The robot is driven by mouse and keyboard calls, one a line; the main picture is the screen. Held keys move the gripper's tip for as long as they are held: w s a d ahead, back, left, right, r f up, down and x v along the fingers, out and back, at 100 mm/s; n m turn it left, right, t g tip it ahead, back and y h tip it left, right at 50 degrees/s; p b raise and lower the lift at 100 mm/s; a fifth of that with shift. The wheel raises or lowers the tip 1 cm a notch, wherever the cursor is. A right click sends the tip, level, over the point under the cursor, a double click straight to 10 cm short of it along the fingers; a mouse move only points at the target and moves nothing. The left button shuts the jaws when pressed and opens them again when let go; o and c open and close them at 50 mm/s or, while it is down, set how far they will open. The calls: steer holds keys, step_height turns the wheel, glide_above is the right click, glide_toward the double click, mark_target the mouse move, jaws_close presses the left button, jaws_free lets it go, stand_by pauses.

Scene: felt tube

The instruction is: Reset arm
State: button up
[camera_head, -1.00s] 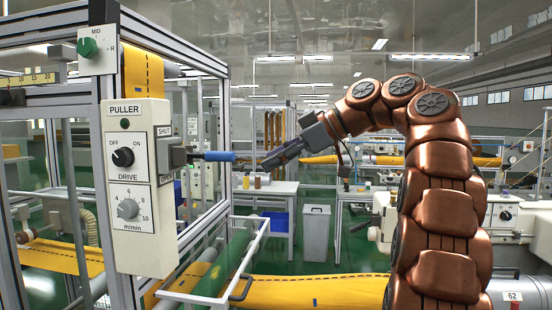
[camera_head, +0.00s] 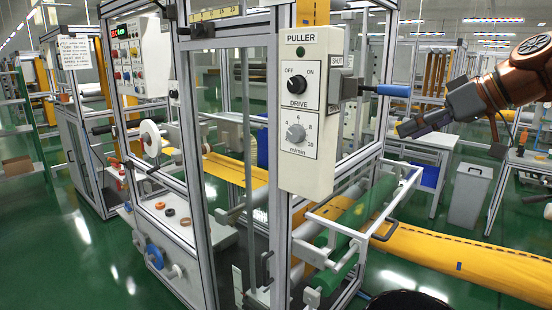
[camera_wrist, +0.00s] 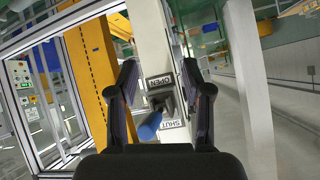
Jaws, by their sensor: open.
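My gripper (camera_head: 425,126) is at the right in the head view, at the end of my copper-coloured arm, to the right of the puller box and a little below its blue-handled lever (camera_head: 393,90). It is open and empty. In the wrist view the two dark fingers of my gripper (camera_wrist: 162,100) stand apart, with the blue lever handle (camera_wrist: 149,126) showing between them in the picture. The lever appears apart from the fingers. The OPEN and SHUT labels (camera_wrist: 175,128) are on the plate behind it.
The puller box (camera_head: 310,110) has a drive knob and a speed dial. A metal-framed machine (camera_head: 190,160) with a control panel (camera_head: 138,55) stands left. Yellow felt (camera_head: 460,262) runs low across the right. A grey bin (camera_head: 468,197) stands behind. Green floor is open at front left.

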steer(key=s+a+f+m+g+h, duration=0.1)
steer(key=s+a+f+m+g, duration=0.1)
steer(key=s+a+f, duration=0.3)
steer(key=s+a+f+m+g+h, duration=0.1)
steer(key=s+a+f, duration=0.1)
steer(key=f, duration=0.6)
steer(key=s+a+f+m+g, duration=0.2)
steer(key=s+a+f, duration=0.15)
steer(key=f, duration=0.25)
steer(key=s+f+g+h, duration=0.2)
steer(key=s+f+h, duration=0.1)
steer(key=s+f, duration=0.6)
steer(key=s+d+f+m+g+h, duration=0.1)
steer(key=s+f+g+h, duration=0.1)
steer(key=s+f, duration=0.7)
steer(key=s+h, duration=0.1)
steer(key=s, duration=0.4)
steer(key=shift+d+f+m, duration=0.3)
steer(key=shift+f, duration=0.05)
steer(key=shift+c, duration=0.9)
